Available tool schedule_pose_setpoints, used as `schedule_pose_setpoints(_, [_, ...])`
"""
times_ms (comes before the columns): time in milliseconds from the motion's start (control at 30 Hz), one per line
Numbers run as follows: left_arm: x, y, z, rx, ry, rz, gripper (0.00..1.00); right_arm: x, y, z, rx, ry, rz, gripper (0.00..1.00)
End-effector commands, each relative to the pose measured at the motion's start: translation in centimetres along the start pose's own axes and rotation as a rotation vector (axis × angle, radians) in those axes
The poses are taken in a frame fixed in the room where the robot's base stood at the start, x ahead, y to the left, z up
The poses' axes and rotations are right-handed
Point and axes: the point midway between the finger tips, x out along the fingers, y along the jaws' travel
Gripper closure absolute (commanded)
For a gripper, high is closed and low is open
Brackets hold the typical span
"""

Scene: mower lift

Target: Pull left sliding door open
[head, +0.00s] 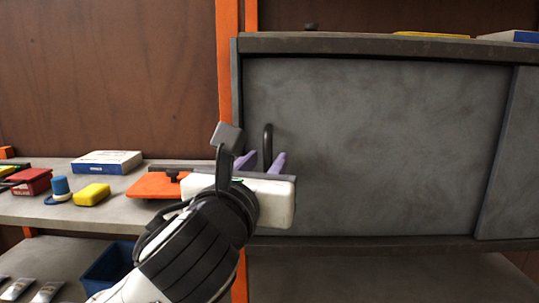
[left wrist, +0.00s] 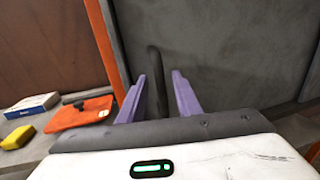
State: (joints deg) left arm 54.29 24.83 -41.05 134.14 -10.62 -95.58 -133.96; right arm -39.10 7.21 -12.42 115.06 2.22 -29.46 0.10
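The left sliding door (head: 370,140) is a grey panel in a grey cabinet, and it looks shut. Its dark upright bar handle (head: 267,145) stands near the door's left edge. My left gripper (head: 263,160) is in front of the handle with its two purple fingers apart. In the left wrist view the handle (left wrist: 154,75) shows between and beyond the fingertips of the gripper (left wrist: 163,82), nearer the left finger. I cannot tell whether the fingers reach around it. The door's lower left part is hidden behind my gripper. My right gripper is not in view.
A shelf (head: 80,208) left of the cabinet holds an orange flat item (head: 158,186), a yellow block (head: 92,194) and a blue-white box (head: 107,162). An orange post (head: 229,60) stands beside the cabinet. A blue bin (head: 108,266) sits below.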

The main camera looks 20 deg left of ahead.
Motion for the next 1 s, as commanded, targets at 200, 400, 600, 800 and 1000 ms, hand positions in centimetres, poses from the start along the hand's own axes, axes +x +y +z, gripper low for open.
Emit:
schedule_pose_setpoints(200, [2.0, 0.0, 0.0, -0.001, 0.001, 0.0, 0.69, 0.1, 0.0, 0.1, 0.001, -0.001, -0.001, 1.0])
schedule_pose_setpoints(400, [2.3, -0.1, 0.0, 0.0, 0.0, -0.001, 0.69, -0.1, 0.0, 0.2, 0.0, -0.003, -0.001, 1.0])
schedule_pose_setpoints(600, [2.2, -0.1, 0.0, 0.0, 0.0, -0.001, 0.82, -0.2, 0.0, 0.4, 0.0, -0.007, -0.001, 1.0])
schedule_pose_setpoints(800, [2.2, 0.0, 0.0, 0.001, 0.0, -0.001, 1.0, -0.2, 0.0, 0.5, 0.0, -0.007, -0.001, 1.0])
schedule_pose_setpoints(1000, [2.4, 0.0, 0.1, 0.001, 0.0, 0.002, 1.0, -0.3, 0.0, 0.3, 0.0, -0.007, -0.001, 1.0])
